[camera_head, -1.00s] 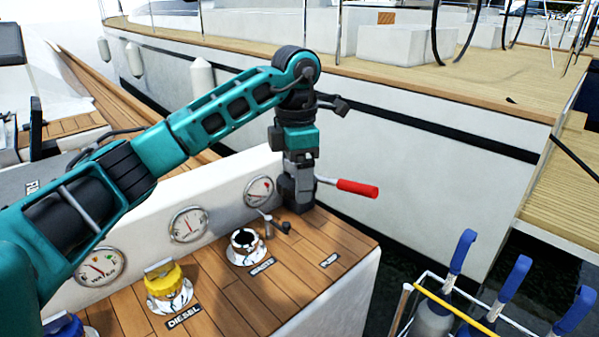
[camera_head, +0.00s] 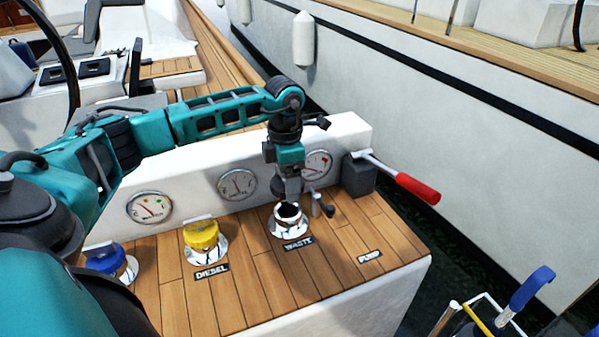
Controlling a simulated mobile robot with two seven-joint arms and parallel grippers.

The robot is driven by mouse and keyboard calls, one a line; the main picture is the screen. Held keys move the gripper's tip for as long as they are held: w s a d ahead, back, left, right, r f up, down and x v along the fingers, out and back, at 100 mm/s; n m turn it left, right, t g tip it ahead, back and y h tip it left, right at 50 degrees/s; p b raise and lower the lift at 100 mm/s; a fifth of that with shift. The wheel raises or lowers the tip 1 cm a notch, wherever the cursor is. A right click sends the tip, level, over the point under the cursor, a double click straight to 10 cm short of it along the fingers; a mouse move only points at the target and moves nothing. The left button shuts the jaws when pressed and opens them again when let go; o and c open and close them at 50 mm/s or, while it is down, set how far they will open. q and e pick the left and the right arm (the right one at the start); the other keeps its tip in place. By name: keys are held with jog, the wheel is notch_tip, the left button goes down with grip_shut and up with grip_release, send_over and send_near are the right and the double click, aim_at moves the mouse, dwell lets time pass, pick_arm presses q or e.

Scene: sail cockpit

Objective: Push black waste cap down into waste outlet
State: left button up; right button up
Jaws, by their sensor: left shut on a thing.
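The waste outlet (camera_head: 289,232) is a round, shiny metal fitting in the wooden deck, behind the WASTE label. The black waste cap (camera_head: 288,214) shows as a dark round piece at the outlet's top. I cannot tell how deep it sits. My left gripper (camera_head: 290,201) points down from above and behind, its fingers shut on the cap at the outlet. The fingertips are small and partly hard to make out against the cap. My right gripper is not in view.
A small metal stem with a black end (camera_head: 325,208) stands right of the outlet. Yellow diesel cap (camera_head: 202,236) and blue cap (camera_head: 105,260) are to the left. A red-handled lever (camera_head: 417,188) sticks out from a grey block (camera_head: 358,176). Gauges (camera_head: 237,185) line the white panel behind.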

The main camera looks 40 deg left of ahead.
pick_arm(q)
jog(key=shift+f+b, duration=0.4)
jog(key=shift+f, duration=0.1)
notch_tip(320, 180, down, 4)
jog(key=b, duration=0.2)
jog(key=shift+r+b, duration=0.25)
jog(key=shift+b, duration=0.15)
jog(key=shift+f+b, duration=0.4)
jog(key=shift+f, duration=0.15)
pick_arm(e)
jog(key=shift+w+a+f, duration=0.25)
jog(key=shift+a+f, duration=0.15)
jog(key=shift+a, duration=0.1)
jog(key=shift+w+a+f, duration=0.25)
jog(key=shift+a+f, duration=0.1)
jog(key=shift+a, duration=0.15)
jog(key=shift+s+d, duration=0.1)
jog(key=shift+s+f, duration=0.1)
pick_arm(q)
jog(key=shift+f, duration=0.3)
jog(key=shift+f, duration=0.35)
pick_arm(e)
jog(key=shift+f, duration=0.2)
